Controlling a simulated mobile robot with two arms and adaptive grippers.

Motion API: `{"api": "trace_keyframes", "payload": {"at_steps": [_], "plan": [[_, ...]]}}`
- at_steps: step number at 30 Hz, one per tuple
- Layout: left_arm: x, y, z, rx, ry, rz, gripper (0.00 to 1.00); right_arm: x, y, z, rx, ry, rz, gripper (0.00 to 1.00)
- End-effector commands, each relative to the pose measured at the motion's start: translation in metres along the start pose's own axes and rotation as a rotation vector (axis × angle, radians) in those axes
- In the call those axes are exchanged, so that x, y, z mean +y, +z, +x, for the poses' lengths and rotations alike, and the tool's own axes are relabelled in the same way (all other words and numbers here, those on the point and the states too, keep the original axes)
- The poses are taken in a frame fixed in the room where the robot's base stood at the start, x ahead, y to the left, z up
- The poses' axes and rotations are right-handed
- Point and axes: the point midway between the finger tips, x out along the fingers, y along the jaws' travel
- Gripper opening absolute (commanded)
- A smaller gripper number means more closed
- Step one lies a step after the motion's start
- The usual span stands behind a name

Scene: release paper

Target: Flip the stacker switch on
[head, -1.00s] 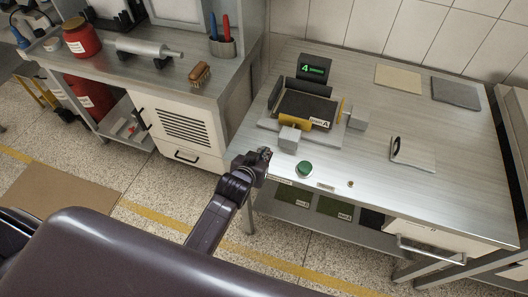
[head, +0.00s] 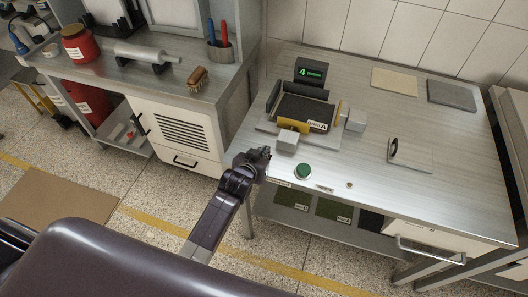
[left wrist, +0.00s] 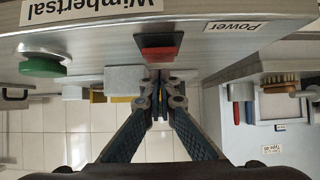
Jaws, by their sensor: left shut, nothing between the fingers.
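The stacker switch (left wrist: 160,46) is a red rocker in a dark frame on the table's metal edge, beside a "Power" label (left wrist: 236,27) in the left wrist view. In the head view I cannot make the switch out. My left gripper (left wrist: 160,101) is shut and empty, with its fingertips close to the switch; I cannot tell whether they touch it. In the head view the left gripper (head: 266,154) is at the table's near left corner. The stacker (head: 304,110) stands on the table with a lit green display (head: 310,72). My right gripper is out of view.
A green button (head: 303,171) sits near the table's front edge, and shows in the left wrist view (left wrist: 42,65). A grey block (head: 287,142) stands behind it. A cabinet (head: 182,135) is to the left. The table's right half (head: 450,160) is mostly clear.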

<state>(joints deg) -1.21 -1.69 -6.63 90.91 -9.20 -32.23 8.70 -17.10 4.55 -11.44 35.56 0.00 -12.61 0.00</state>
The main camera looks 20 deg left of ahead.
Motion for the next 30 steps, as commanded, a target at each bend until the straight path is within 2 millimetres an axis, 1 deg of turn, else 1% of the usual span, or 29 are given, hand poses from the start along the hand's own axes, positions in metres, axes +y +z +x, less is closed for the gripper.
{"api": "trace_keyframes", "payload": {"at_steps": [5,8,11,16,17,18,19,30], "plan": [[0.000,-0.002,-0.001,0.000,0.000,0.000,0.00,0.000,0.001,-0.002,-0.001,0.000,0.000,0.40],[-0.001,-0.008,-0.003,0.001,0.000,0.000,0.00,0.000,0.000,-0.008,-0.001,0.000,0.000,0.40],[-0.002,-0.020,-0.007,0.001,0.000,0.000,0.00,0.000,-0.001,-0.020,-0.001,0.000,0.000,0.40],[-0.005,-0.047,-0.015,0.001,0.000,0.000,0.00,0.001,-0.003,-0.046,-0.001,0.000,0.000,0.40],[-0.006,-0.048,-0.017,0.000,0.000,0.000,0.00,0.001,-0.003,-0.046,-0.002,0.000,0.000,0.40],[-0.005,-0.042,-0.020,0.001,0.001,-0.001,0.00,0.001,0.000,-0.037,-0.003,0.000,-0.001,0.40],[-0.005,-0.042,-0.025,0.001,0.001,-0.001,0.00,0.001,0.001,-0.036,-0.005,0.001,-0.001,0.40],[-0.005,-0.059,-0.082,0.002,0.000,0.001,0.00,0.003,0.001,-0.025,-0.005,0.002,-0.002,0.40]]}}
